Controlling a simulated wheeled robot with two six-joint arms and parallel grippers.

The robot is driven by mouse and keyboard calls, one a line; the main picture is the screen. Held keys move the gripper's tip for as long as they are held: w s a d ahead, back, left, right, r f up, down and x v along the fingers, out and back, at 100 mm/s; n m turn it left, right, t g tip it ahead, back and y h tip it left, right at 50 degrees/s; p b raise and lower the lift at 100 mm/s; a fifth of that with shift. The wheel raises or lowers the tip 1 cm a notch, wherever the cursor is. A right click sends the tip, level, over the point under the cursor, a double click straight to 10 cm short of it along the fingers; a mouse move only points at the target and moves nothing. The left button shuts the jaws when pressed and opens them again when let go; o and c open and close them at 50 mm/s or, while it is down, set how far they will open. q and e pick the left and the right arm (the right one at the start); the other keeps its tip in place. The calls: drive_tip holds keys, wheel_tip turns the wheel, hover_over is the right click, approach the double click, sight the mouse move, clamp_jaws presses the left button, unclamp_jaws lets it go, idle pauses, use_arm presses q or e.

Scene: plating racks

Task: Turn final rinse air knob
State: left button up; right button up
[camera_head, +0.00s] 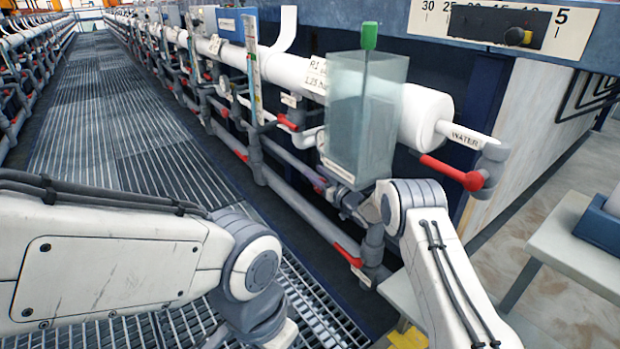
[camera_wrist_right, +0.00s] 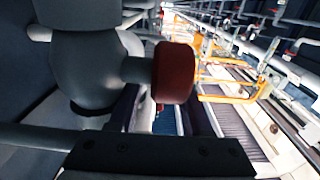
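A dark red round knob (camera_wrist_right: 175,73) on a grey valve body (camera_wrist_right: 95,70) is close up in the right wrist view. I cannot read a label on it, so I cannot confirm that it is the final rinse air knob. A dark bar of my right gripper (camera_wrist_right: 160,155) crosses the bottom of that view, below the knob and seemingly apart from it. In the head view my right gripper (camera_head: 350,204) is small among the grey pipes below the clear tank, and its fingers are not distinct. My left arm enters at left; its gripper is out of view.
A clear tank (camera_head: 362,115) with a green-topped rod stands above my right wrist. A white pipe marked WATER (camera_head: 468,135) and a red lever handle (camera_head: 450,172) are to its right. Grey pipes with red handles line the rack. The grated walkway (camera_head: 105,110) is clear.

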drive_tip(key=shift+s+a+f, duration=0.1)
drive_tip(key=shift+a+f, duration=0.05)
drive_tip(key=shift+f, duration=0.45)
drive_tip(key=shift+a+f, duration=0.15)
drive_tip(key=shift+f, duration=0.45)
drive_tip(key=shift+a+r, duration=0.1)
drive_tip(key=shift+r, duration=0.05)
clamp_jaws()
drive_tip(key=shift+r, duration=0.1)
drive_tip(key=shift+r, duration=0.35)
unclamp_jaws()
drive_tip(key=p+v, duration=0.5)
drive_tip(key=v, duration=0.5)
drive_tip(key=shift+d, duration=0.25)
